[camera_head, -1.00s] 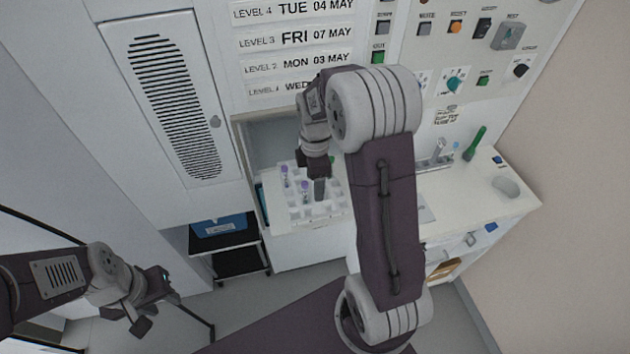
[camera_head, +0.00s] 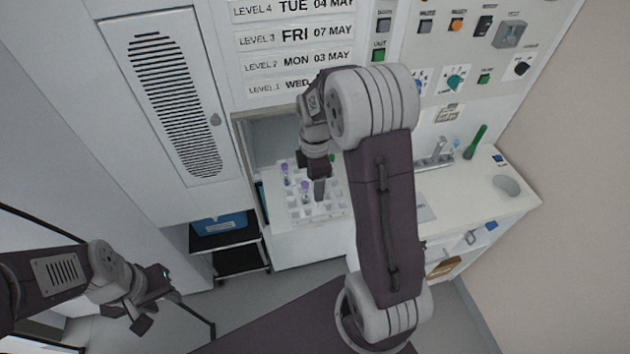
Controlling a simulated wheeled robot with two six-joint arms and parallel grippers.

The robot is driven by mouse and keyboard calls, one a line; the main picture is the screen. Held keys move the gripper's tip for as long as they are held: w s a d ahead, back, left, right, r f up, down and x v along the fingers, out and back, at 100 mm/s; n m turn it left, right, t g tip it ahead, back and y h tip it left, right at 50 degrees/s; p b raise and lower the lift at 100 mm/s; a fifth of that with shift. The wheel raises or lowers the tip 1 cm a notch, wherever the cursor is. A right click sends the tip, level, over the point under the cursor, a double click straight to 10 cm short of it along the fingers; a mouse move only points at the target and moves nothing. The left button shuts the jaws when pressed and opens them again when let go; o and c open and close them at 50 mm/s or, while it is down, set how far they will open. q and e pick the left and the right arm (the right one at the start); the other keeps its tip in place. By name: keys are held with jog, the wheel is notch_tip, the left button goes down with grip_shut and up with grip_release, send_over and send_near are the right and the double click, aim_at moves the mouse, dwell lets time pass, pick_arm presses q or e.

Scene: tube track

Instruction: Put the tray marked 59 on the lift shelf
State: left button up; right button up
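A blue tray (camera_head: 219,225) with a pale label sits on the top shelf of a black cart (camera_head: 228,243), left of the bench; its marking is too small to read. My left gripper (camera_head: 154,310) hangs at the lower left, over the floor, with its fingers apart and nothing between them. My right gripper (camera_head: 319,188) points down over a white tube rack (camera_head: 334,208) on the bench, in front of an opening in the cabinet. Its fingertips are too small to tell open from shut. I cannot tell which part is the lift shelf.
Purple-capped tubes (camera_head: 305,187) stand in the rack. A green-handled tool (camera_head: 475,142) and a grey dish (camera_head: 506,185) are on the right of the bench. Level labels (camera_head: 297,62) and a button panel (camera_head: 470,50) are above. A vented door (camera_head: 173,100) is at left.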

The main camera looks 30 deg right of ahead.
jog(key=shift+f, duration=0.35)
jog(key=o, duration=1.6)
jog(key=shift+o, duration=0.2)
notch_tip(320, 180, up, 9)
jog(key=shift+r+b, duration=0.1)
jog(key=shift+b, duration=0.45)
